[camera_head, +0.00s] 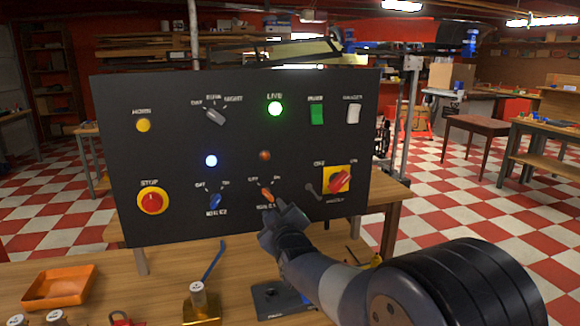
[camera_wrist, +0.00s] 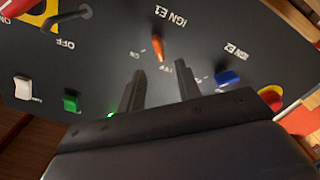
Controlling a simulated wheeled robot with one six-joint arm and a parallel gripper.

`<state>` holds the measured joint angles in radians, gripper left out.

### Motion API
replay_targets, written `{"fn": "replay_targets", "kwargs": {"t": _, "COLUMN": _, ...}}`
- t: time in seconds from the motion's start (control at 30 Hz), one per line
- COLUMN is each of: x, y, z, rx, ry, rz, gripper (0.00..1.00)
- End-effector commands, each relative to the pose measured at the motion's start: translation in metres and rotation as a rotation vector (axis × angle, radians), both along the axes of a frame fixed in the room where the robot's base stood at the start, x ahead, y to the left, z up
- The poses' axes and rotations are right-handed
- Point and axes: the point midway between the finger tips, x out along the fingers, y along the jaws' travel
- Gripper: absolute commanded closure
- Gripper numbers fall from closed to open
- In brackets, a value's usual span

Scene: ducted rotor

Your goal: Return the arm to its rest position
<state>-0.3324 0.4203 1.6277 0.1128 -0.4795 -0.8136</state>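My gripper (camera_head: 272,212) is at the lower middle of the black control panel (camera_head: 230,130), close to the orange IGN E1 knob (camera_head: 266,192). In the wrist view my gripper (camera_wrist: 160,80) shows two dark fingers standing apart with nothing held between them. The orange knob (camera_wrist: 158,48) lies just beyond the fingertips, in line with the gap. I cannot tell whether the fingertips touch the panel. My arm reaches in from the lower right of the head view and hides part of the table and panel edge.
The blue IGN E2 knob (camera_head: 215,201), red stop button (camera_head: 151,201) and red rotary switch on yellow (camera_head: 339,181) flank the gripper. An orange tray (camera_head: 60,302) and padlock (camera_head: 122,319) are on the table.

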Motion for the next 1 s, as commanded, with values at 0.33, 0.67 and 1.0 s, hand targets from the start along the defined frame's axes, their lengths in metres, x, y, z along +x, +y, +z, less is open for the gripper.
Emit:
{"fn": "replay_targets", "kwargs": {"t": 0.33, "x": 0.057, "y": 0.016, "z": 0.001, "rx": 0.0, "ry": 0.001, "rz": -0.001, "gripper": 0.67}}
{"fn": "replay_targets", "kwargs": {"t": 0.67, "x": 0.077, "y": 0.021, "z": 0.004, "rx": 0.14, "ry": 0.042, "rz": 0.0, "gripper": 0.67}}
{"fn": "replay_targets", "kwargs": {"t": 1.0, "x": 0.077, "y": 0.02, "z": 0.006, "rx": 0.396, "ry": 0.116, "rz": -0.002, "gripper": 0.67}}
